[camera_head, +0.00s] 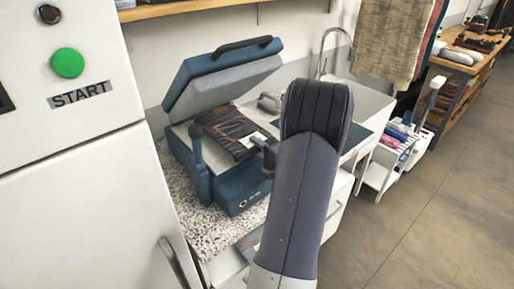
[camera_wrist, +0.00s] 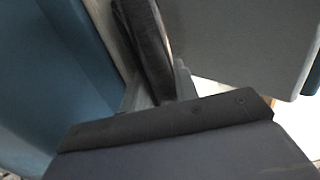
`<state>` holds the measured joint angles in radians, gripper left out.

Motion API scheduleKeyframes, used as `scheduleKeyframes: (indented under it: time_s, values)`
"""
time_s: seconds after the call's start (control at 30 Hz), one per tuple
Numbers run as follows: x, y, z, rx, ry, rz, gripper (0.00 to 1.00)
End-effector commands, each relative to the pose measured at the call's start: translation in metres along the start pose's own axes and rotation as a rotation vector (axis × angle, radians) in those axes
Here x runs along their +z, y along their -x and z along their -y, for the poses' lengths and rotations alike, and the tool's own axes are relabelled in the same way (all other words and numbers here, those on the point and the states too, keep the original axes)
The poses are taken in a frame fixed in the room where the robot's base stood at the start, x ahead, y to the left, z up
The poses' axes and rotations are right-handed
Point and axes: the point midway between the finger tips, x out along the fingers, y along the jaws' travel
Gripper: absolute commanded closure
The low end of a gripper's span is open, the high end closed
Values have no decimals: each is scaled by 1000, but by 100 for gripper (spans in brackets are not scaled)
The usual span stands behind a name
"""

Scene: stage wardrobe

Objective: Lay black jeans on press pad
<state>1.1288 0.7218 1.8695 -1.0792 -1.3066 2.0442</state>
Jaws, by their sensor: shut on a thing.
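The folded black jeans (camera_head: 226,128), with brownish lines and a pale tag, lie flat over the press pad (camera_head: 182,131) of the blue press. Whether they rest on the pad or hang just above it, I cannot tell. My gripper (camera_head: 262,151) is at their right edge, shut on them, partly hidden by my arm. In the wrist view, a dark folded edge of the jeans (camera_wrist: 146,45) shows at the jaws. The press lid (camera_head: 222,75) is raised, with its grey underside facing the pad. Most of the pad is covered.
The speckled counter (camera_head: 185,200) is bare in front. A sink tap (camera_head: 330,45) and hanging garments (camera_head: 392,35) are behind. A white cart (camera_head: 390,160) stands right. A white cabinet with a START button (camera_head: 67,63) is left.

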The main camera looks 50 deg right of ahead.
Motion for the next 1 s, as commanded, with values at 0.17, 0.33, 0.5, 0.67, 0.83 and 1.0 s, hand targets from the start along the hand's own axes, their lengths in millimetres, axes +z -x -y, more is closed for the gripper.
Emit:
scheduleKeyframes:
  time_s: [0.17, 0.33, 0.5, 0.67, 0.83, 1.0]
  values:
    - [3, 2, -15, 24, -13, 1, 100]
    - [3, 2, -18, 25, -13, 2, 100]
    - [3, 2, -21, 24, -12, 2, 100]
    - [3, 2, -22, 24, -12, 2, 100]
    - [3, 2, -22, 24, -12, 2, 100]
    - [3, 2, -23, 24, -12, 2, 62]
